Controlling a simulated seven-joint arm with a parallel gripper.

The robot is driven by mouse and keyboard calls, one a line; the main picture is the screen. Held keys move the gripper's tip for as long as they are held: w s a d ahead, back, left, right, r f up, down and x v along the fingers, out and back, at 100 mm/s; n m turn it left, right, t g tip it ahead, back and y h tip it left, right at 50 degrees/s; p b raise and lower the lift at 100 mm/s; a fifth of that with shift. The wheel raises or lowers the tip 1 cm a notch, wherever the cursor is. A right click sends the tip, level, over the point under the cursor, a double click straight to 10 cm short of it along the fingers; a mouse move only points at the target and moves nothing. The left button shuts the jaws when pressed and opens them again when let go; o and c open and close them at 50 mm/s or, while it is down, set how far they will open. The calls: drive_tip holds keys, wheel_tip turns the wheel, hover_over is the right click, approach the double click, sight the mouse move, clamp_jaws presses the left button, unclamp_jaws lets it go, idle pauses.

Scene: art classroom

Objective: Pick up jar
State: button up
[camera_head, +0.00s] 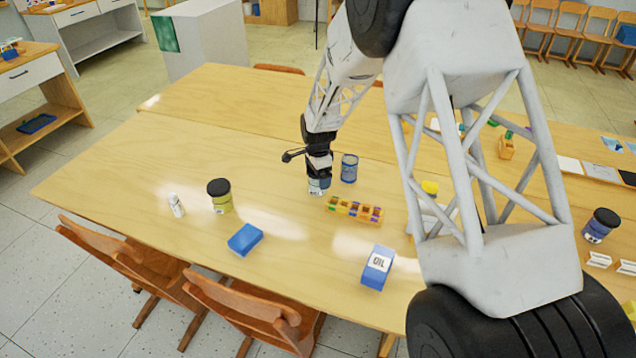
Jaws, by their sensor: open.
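My gripper (319,164) points down over the middle of the wooden table, and its jaws are open. A small pale jar with a blue-green band (318,187) stands directly below it, its top hidden by the gripper. I cannot tell whether the fingers touch it. A second jar, yellow-green with a black lid (220,197), stands upright to the left, well apart from my gripper. A blue jar with a dark lid (599,226) stands at the far right.
A blue can (349,168) stands close to the right of my gripper. A colourful block row (354,210), blue box (245,239), OIL carton (377,268) and white bottle (176,205) stand nearer. The table's left part (120,170) is clear. My arm hides part of the right side.

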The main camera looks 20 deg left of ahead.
drive_tip(key=c, duration=1)
drive_tip(key=shift+r, duration=0.15)
drive_tip(key=shift+r, duration=1.45)
drive_tip(key=shift+s+d+r, duration=0.15)
drive_tip(key=shift+s+r, duration=0.05)
drive_tip(key=shift+r, duration=0.05)
drive_tip(key=s+d, duration=0.2)
drive_tip(key=s, duration=0.2)
drive_tip(key=s+d+r, duration=0.1)
drive_tip(key=s+d, duration=0.2)
drive_tip(key=s, duration=0.1)
drive_tip(key=s+d, duration=0.3)
drive_tip(key=s, duration=0.2)
drive_tip(key=shift+d+r, duration=0.15)
drive_tip(key=shift+r, duration=0.05)
